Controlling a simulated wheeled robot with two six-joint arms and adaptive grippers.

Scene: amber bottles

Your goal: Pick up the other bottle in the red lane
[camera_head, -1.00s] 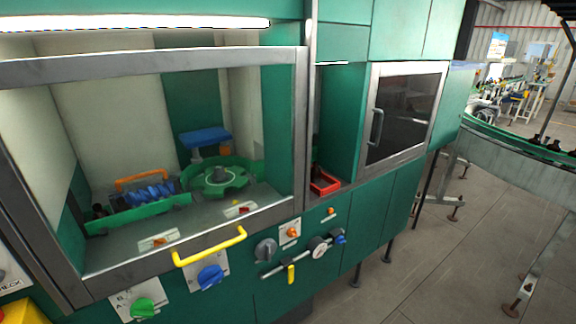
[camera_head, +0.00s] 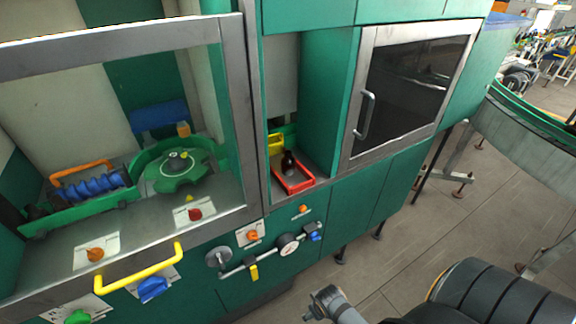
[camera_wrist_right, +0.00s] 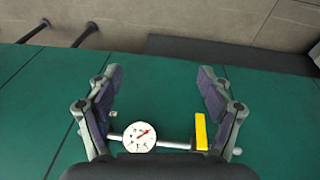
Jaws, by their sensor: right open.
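A dark bottle (camera_head: 289,162) stands upright in the red lane (camera_head: 306,184), a small red-rimmed tray inside the open bay of the green machine in the head view. Only one bottle shows clearly there. My right gripper (camera_wrist_right: 160,72) is open and empty in the right wrist view, facing the green machine front and floor. It is apart from the bottle, which does not show in that view. My left gripper is in neither view.
A closed dark-windowed door (camera_head: 413,88) with a handle is right of the bay. A yellow bar handle (camera_head: 138,270) juts out at lower left. A gauge (camera_head: 287,244) and knobs line the front below the bay. A conveyor (camera_head: 535,150) stands at right.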

